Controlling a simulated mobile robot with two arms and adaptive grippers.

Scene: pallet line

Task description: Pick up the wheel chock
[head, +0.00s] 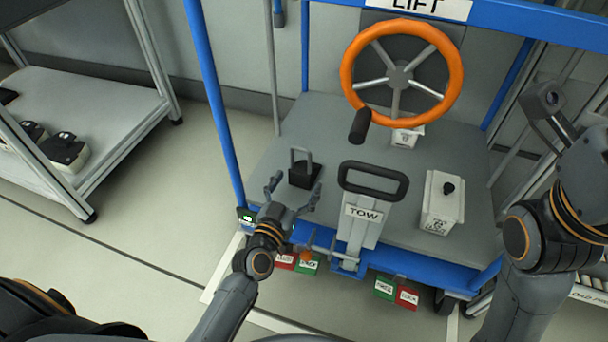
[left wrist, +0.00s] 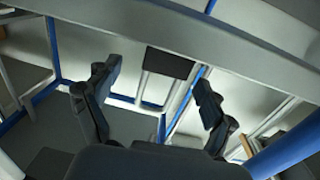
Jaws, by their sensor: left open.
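The wheel chock (head: 304,173) is a small black block with a grey upright loop handle. It stands on the left part of the cart's grey deck in the head view. My left gripper (head: 294,192) is open and empty, with its fingers pointing toward the chock from the near side. In the left wrist view the chock (left wrist: 170,62) appears between and beyond the two open fingers (left wrist: 158,88), its handle loop hanging downward in the picture. I see no contact. My right arm is at the right edge of the head view; its fingers are not clear.
The blue-framed cart's deck (head: 335,120) also carries a TOW handle (head: 373,180), a white box with a black knob (head: 442,202) and an orange handwheel (head: 402,70). Red and green pedals (head: 396,292) sit at the front edge. A shelf rack (head: 85,85) stands left, with clear floor between.

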